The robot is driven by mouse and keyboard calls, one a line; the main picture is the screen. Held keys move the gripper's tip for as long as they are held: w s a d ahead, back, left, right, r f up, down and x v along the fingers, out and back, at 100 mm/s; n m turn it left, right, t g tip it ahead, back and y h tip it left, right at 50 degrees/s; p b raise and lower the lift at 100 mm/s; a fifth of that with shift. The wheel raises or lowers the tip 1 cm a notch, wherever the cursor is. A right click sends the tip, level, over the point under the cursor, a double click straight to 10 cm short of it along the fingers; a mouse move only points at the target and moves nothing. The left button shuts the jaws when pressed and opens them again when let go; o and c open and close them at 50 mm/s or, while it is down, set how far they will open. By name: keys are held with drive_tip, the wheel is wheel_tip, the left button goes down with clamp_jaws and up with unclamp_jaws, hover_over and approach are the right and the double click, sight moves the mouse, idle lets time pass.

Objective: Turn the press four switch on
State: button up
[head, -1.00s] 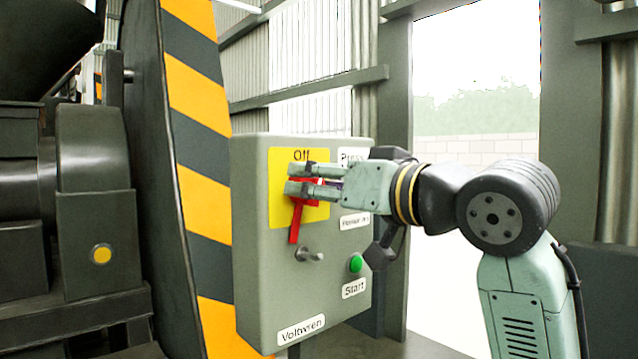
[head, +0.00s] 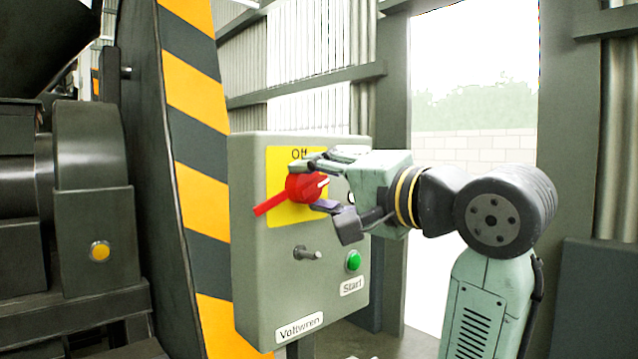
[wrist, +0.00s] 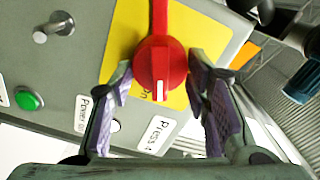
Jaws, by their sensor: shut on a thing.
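The red rotary switch (head: 303,187) sits on a yellow plate (head: 285,158) on the grey control box. Its long handle points to the lower left and its white mark to the upper right. "Off" shows above it in the head view. In the wrist view the switch (wrist: 158,62) lies between the purple finger pads, with part of "On" showing beside it. My gripper (head: 314,184) is shut on the switch's round hub, one finger above and one below; it also shows in the wrist view (wrist: 160,82). A "Press 4" label (wrist: 157,134) is near the fingers.
Below the switch, the box (head: 255,270) carries a metal toggle (head: 306,254), a green Start button (head: 353,261) and a "Voltwren" label (head: 299,328). A yellow-black striped guard (head: 195,150) stands close on the left. Open space lies right of the box.

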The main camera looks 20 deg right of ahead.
drive_tip(key=shift+f+m, duration=0.1)
drive_tip(key=shift+m, duration=2.1)
drive_tip(key=o, duration=1.1)
drive_tip(key=v, duration=1.2)
